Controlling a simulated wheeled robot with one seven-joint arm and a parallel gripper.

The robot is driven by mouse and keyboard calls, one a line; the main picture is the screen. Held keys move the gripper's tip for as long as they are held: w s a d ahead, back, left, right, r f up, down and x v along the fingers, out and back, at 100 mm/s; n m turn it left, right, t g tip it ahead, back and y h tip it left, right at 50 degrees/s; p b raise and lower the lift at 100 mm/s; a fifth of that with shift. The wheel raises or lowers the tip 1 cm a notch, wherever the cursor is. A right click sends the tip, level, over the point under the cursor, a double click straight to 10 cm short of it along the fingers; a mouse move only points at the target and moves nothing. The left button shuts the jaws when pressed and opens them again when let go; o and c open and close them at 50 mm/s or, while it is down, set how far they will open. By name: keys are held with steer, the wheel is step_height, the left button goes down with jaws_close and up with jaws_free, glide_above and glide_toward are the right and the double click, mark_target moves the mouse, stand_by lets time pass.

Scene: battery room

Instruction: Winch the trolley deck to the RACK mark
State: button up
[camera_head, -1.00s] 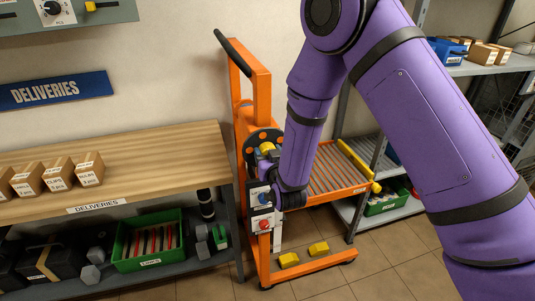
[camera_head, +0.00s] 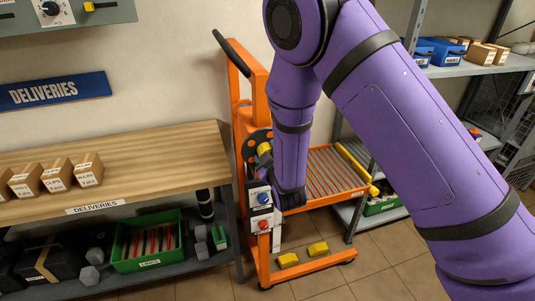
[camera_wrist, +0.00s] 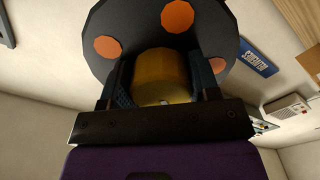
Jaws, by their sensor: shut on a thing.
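The orange trolley (camera_head: 241,110) stands against the wall, right of the bench. Its roller deck (camera_head: 330,172), with a yellow bar along the right side, sticks out to the right, partly behind my arm. A black winch wheel with orange round spots is on the trolley's upright and shows large in the wrist view (camera_wrist: 215,40). My gripper (camera_wrist: 162,88) is shut on the wheel's yellow knob (camera_wrist: 160,72), one finger on each side. The knob (camera_head: 264,148) also shows in the head view, where my fingers are mostly hidden. I cannot make out the RACK mark.
The wooden bench (camera_head: 150,150) with several small boxes stands close on the left. Below it are a green bin (camera_head: 148,262) and dark cases. A grey shelf (camera_head: 470,66) is at the right. Yellow blocks (camera_head: 318,248) sit low at the trolley's base.

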steer(key=shift+s+f, duration=0.1)
stand_by(0.3)
steer(key=o, duration=0.9)
steer(key=v, duration=1)
steer(key=shift+s+d, duration=0.15)
steer(key=shift+s, duration=0.2)
